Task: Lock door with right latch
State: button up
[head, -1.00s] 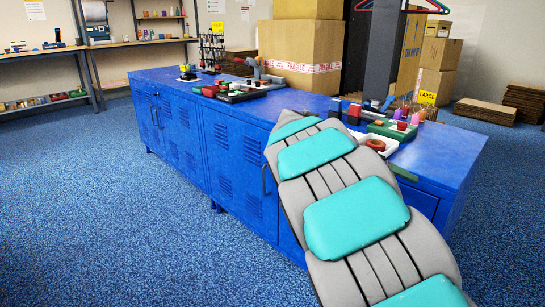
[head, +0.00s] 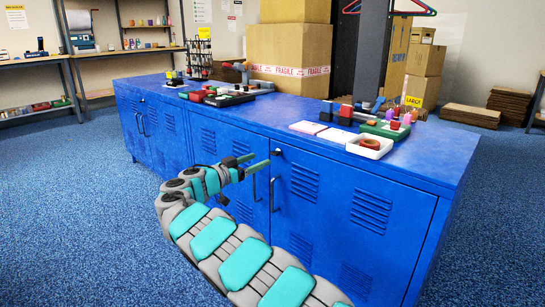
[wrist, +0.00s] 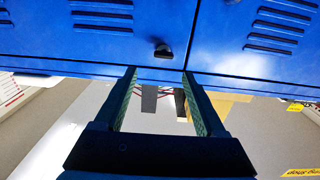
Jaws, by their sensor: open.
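A small dark latch knob (head: 278,151) sits near the upper left corner of the right door (head: 335,205) of the blue cabinet. A dark knob, likely the same latch, also shows in the wrist view (wrist: 162,50), just beyond and roughly between my fingertips. My gripper (head: 262,159) is open and empty, in front of the doors just left of the latch in the head view. The fingers also show in the wrist view (wrist: 159,72), apart from the knob. The doors look closed. Whether the latch is turned is too small to tell.
A vertical handle (head: 272,195) stands below the latch, with another handle (head: 254,186) beside it on the neighbouring door. The cabinet top holds a white tray (head: 369,146), a green tray (head: 386,129) and tools. Blue carpet in front is clear.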

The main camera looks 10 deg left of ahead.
aim_at(273, 153)
jog(key=shift+w+a+p+x, duration=0.1)
jog(key=shift+p+x, duration=0.05)
jog(key=shift+x, duration=1.75)
jog(key=shift+w+a+p+x, duration=0.1)
jog(key=shift+a+p+x, duration=0.05)
jog(key=shift+x, duration=1.75)
jog(key=shift+f, duration=0.1)
grip_shut()
